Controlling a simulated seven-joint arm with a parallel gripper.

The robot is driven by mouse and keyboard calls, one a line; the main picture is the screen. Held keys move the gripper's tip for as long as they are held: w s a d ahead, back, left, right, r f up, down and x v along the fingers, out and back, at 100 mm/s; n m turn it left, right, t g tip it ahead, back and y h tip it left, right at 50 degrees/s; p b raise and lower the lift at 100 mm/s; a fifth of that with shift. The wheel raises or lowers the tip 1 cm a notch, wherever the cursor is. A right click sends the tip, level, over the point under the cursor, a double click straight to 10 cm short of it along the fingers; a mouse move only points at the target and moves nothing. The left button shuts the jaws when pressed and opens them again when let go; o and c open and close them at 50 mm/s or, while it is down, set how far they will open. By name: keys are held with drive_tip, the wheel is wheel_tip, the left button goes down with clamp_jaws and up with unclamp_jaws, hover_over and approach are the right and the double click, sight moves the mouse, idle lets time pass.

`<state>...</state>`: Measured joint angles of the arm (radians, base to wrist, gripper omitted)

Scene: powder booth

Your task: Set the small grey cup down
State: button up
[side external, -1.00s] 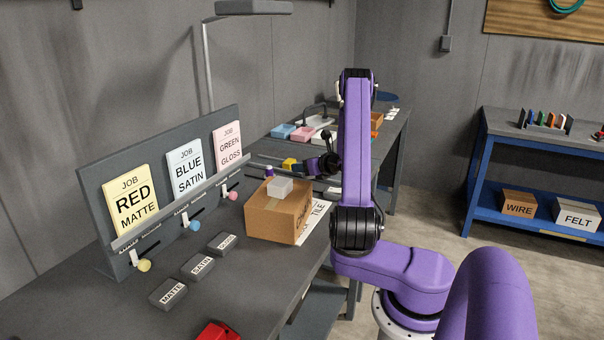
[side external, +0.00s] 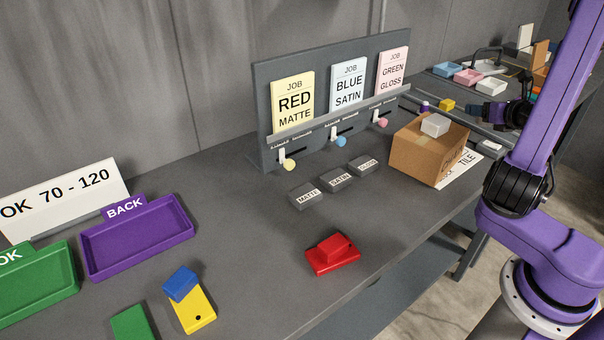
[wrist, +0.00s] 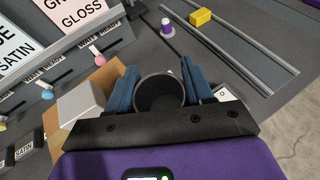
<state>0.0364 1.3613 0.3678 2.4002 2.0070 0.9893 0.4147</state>
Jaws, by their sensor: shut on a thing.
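The small grey cup (wrist: 160,95) is between the two blue finger pads of my gripper (wrist: 160,80) in the wrist view. I look into its dark open mouth, and my gripper is shut on it. In the side view my gripper (side external: 490,112) is low over the far part of the bench, right of a yellow block (side external: 446,104). The cup cannot be made out clearly there. Its base is hidden, so I cannot tell whether it touches the bench.
A small purple item (wrist: 167,28) and two rails (wrist: 228,50) lie beyond the cup. Bare grey bench shows around them.

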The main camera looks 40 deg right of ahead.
wheel_tip(320, 180, up, 5)
drive_tip(key=shift+w+a+r, duration=0.1)
drive_tip(key=shift+w, duration=0.05)
drive_tip(key=w+a+n+y, duration=0.45)
drive_tip(key=w+a, duration=0.35)
drive_tip(key=a, duration=0.5)
drive_tip(key=w+a+n+y, duration=0.45)
drive_tip(key=w+a, duration=0.45)
drive_tip(key=a, duration=0.5)
drive_tip(key=s+a+n+g+y, duration=0.2)
drive_tip(key=a+n+g+y, duration=0.35)
drive_tip(key=a, duration=2.45)
drive_tip(key=t+y, duration=0.2)
hover_over(224, 198)
drive_tip(key=shift+n+h, duration=0.25)
drive_tip(key=shift+n, duration=0.1)
drive_tip(key=f, duration=1.4)
drive_tip(key=shift+s+d+f, duration=0.2)
drive_tip(key=shift+s+d, duration=0.05)
drive_tip(key=shift+s, duration=0.1)
drive_tip(key=shift+w+a+f, duration=0.1)
drive_tip(key=shift+w+f, duration=0.15)
drive_tip(key=shift+f, duration=0.05)
drive_tip(key=shift+w+f, duration=0.15)
drive_tip(key=shift+f, duration=1.55)
drive_tip(key=shift+f, duration=0.1)
